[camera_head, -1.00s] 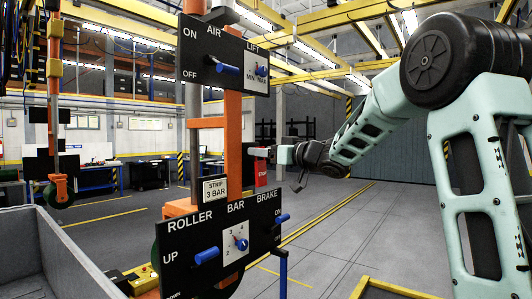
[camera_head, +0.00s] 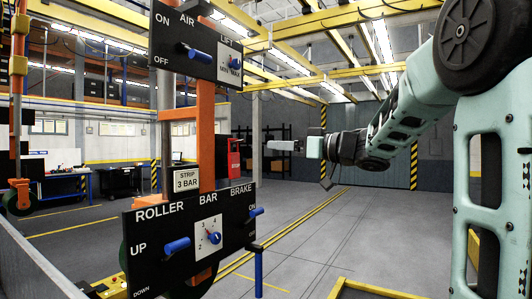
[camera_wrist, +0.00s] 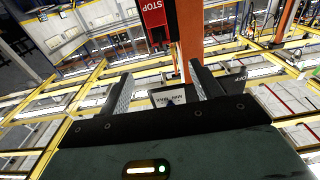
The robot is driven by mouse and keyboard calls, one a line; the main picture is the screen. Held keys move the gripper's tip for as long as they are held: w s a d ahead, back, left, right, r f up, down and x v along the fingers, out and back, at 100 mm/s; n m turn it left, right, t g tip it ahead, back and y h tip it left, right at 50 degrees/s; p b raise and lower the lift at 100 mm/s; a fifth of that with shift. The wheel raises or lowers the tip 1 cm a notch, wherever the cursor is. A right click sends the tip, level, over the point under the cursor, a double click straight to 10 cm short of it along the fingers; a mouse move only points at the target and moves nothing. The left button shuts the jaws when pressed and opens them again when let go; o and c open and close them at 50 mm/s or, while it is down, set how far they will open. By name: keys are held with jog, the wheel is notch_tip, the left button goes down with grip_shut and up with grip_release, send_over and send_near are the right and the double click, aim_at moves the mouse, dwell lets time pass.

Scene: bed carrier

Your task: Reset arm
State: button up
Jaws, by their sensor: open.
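My gripper (camera_head: 272,145) is at the end of my pale green arm, right of the orange post, in free space with nothing in it. In the wrist view my gripper (camera_wrist: 158,85) shows two dark fingers spread apart. Between and beyond them are the orange post and part of the AIR/LIFT panel. In the head view my arm reaches in from the right, its forearm sloping down to the left.
The AIR/LIFT panel (camera_head: 196,49) and the ROLLER/BAR/BRAKE panel (camera_head: 190,238) hang on the orange post (camera_head: 206,130). A red STOP box (camera_head: 234,158) sits beside it. A grey bin edge (camera_head: 32,265) is lower left. Open floor (camera_head: 330,235) lies right of the panels.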

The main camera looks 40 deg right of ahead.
jog(key=v, duration=0.2)
jog(key=shift+s+d, duration=0.1)
jog(key=shift+s, duration=0.2)
